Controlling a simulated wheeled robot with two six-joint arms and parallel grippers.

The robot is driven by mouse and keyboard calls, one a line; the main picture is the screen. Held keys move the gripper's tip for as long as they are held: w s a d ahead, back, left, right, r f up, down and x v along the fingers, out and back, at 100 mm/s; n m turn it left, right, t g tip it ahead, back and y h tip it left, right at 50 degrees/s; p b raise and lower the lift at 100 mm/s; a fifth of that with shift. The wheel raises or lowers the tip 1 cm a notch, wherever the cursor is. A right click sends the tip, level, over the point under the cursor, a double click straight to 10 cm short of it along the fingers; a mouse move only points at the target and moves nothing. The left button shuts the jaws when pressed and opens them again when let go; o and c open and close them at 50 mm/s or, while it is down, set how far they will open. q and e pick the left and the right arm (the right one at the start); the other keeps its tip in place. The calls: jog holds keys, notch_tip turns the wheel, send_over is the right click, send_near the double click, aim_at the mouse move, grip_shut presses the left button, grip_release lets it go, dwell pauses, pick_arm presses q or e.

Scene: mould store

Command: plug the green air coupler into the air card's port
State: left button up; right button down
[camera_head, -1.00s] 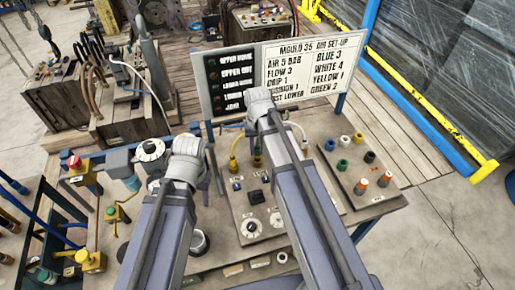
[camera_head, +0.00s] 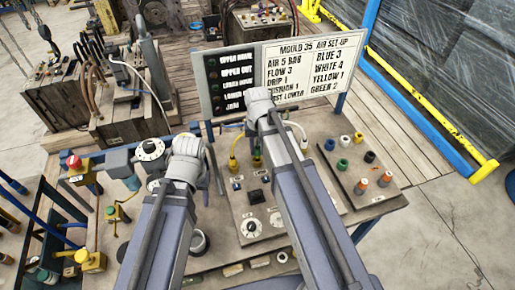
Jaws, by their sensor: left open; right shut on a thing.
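Whether the coupler touches a port cannot be told. A yellow coupler (camera_head: 233,164) stands to its left, and a white hose end (camera_head: 302,142) to its right. The air card (camera_head: 315,70) reads GREEN 2, YELLOW 1, WHITE 4, BLUE 3. My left gripper (camera_head: 213,172) is open beside the panel, partly hidden by its wrist.
A control panel (camera_head: 232,215) with dials and a black knob lies below the couplers. A side board (camera_head: 352,180) at the right holds several coloured pieces. A gauge (camera_head: 151,149) and a red-topped yellow valve (camera_head: 77,168) stand at the left. My forearms cover the middle.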

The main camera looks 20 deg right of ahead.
pick_arm(q)
jog(key=shift+f+b, duration=1.1)
jog(key=shift+f, duration=0.1)
pick_arm(e)
jog(key=shift+f, duration=1.15)
dwell(0.5)
jog(key=shift+c, duration=0.7)
grip_release()
pick_arm(q)
jog(key=shift+r, duration=0.1)
pick_arm(e)
jog(key=shift+r, duration=0.1)
notch_tip(320, 180, up, 8)
jog(key=p, duration=0.7)
jog(key=shift+f+p, duration=0.25)
jog(key=shift+p, duration=0.1)
pick_arm(q)
notch_tip(320, 180, up, 8)
jog(key=shift+f, duration=0.25)
pick_arm(e)
jog(key=shift+f, duration=0.1)
